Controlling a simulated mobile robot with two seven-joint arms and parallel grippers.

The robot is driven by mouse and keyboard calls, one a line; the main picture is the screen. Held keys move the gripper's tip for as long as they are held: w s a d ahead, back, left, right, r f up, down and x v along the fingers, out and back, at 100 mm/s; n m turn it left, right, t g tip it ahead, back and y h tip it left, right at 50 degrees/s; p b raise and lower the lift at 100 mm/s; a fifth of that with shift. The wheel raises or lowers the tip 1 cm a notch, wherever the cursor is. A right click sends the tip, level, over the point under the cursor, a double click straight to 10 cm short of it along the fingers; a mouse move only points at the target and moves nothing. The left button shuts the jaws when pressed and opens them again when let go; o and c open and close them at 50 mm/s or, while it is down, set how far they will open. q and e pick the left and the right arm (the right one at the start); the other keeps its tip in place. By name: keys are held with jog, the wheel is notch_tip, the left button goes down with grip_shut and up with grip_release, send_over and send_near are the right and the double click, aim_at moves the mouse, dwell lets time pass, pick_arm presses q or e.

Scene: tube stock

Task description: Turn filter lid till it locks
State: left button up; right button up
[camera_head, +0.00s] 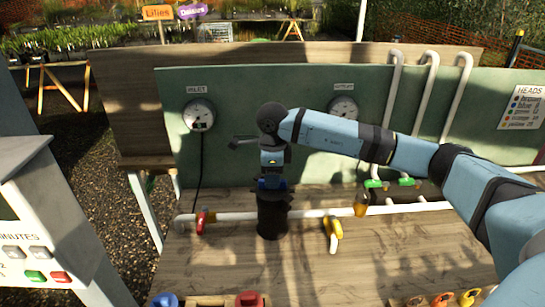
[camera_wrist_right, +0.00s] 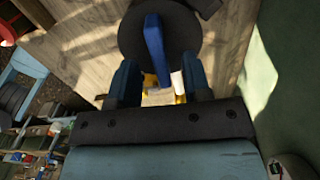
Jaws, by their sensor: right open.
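The filter (camera_head: 272,218) is a dark upright cylinder on the wooden bench, in line with the white pipe. Its dark round lid (camera_wrist_right: 186,36) shows in the right wrist view, with a raised blue bar handle (camera_wrist_right: 154,42) across it. My right gripper (camera_head: 272,176) points down over the filter top. In the right wrist view the right gripper (camera_wrist_right: 160,72) is open, with one finger on each side of the blue bar's near end and visible gaps beside it. The fingers hide part of the lid in the head view. My left gripper is not in view.
A red-handled valve (camera_head: 201,221) is left of the filter and a yellow-handled valve (camera_head: 335,230) right of it. Two gauges (camera_head: 199,115) hang on the green panel (camera_head: 240,90). A control box (camera_head: 40,225) stands at left. Coloured fittings (camera_head: 250,299) line the front edge.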

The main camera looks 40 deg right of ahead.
jog(key=shift+f, duration=1.15)
grip_shut()
jog(key=m, duration=0.4)
jog(key=shift+m, duration=0.4)
jog(key=shift+p, duration=0.3)
jog(key=m, duration=0.4)
grip_release()
jog(key=shift+r, duration=0.1)
